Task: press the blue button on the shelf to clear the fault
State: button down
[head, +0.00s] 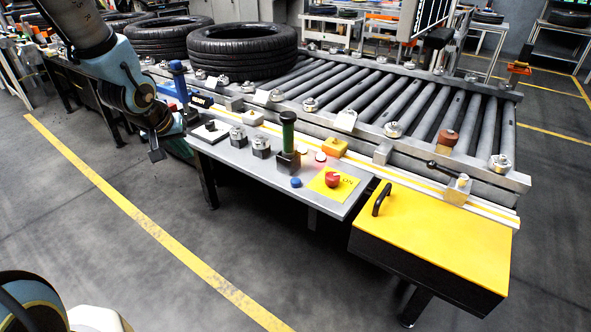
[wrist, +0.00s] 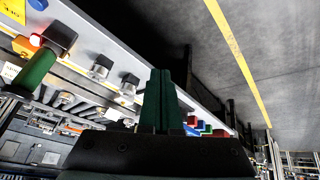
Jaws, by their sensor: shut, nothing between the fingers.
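The blue button (head: 295,182) is a small round cap near the front edge of the grey shelf (head: 232,156), between the green-handled lever and the red knob. In the wrist view a blue cap (wrist: 38,4), apparently the same button, shows at the top left, partly cut off by the edge. My gripper (head: 156,154) is beyond the shelf's left end, well apart from the button. In the wrist view its dark fingers (wrist: 160,84) are shut together with nothing between them.
The shelf also bears a green-handled lever (head: 288,132), a red knob (head: 332,180) on a yellow plate, an orange box (head: 335,147) and several dark-based knobs. Behind runs a roller conveyor with a tyre (head: 243,50). A yellow cabinet (head: 440,232) stands right. Floor in front is clear.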

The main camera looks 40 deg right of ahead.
jog(key=s+d+m+g+h+p, duration=0.2)
jog(key=s+d, duration=0.2)
jog(key=d, duration=0.7)
jog(key=m+g+h+p, duration=0.2)
jog(key=g+h, duration=0.1)
send_over(293, 183)
jog(key=shift+f, duration=0.1)
notch_tip(293, 183, down, 8)
jog(key=b, duration=0.8)
jog(key=shift+f, duration=0.4)
jog(key=shift+f, duration=0.15)
jog(key=shift+f+b, duration=0.3)
